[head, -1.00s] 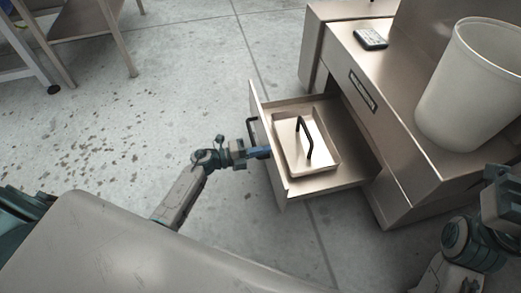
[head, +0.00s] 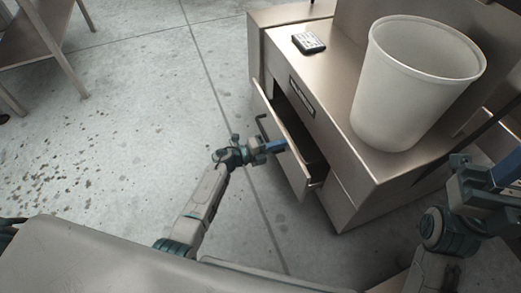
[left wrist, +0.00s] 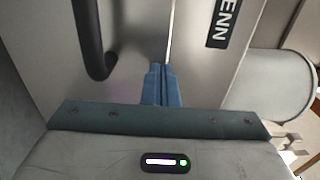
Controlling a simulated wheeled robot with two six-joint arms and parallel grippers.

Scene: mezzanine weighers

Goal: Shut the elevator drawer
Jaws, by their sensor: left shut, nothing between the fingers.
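The elevator drawer (head: 297,174) is a metal drawer standing partly open in the cabinet, with a narrow dark gap behind its front. Its black bar handle (head: 262,127) also shows in the left wrist view (left wrist: 91,40). My left gripper (head: 279,146) is shut and empty, its blue fingertips at the outer face of the drawer front, beside the handle. The left wrist view shows the closed fingers (left wrist: 158,80) pointing at the drawer front (left wrist: 135,35); exact contact is hard to tell. My right gripper (head: 506,170) is at the right edge, away from the drawer; its jaw opening is unclear.
The metal cabinet (head: 345,190) carries a large whitish bin (head: 405,95) and a small dark keypad-like device (head: 308,43) on top. A dark label (head: 301,96) is on its face. A metal table (head: 40,40) stands far left. The floor left of the drawer is clear.

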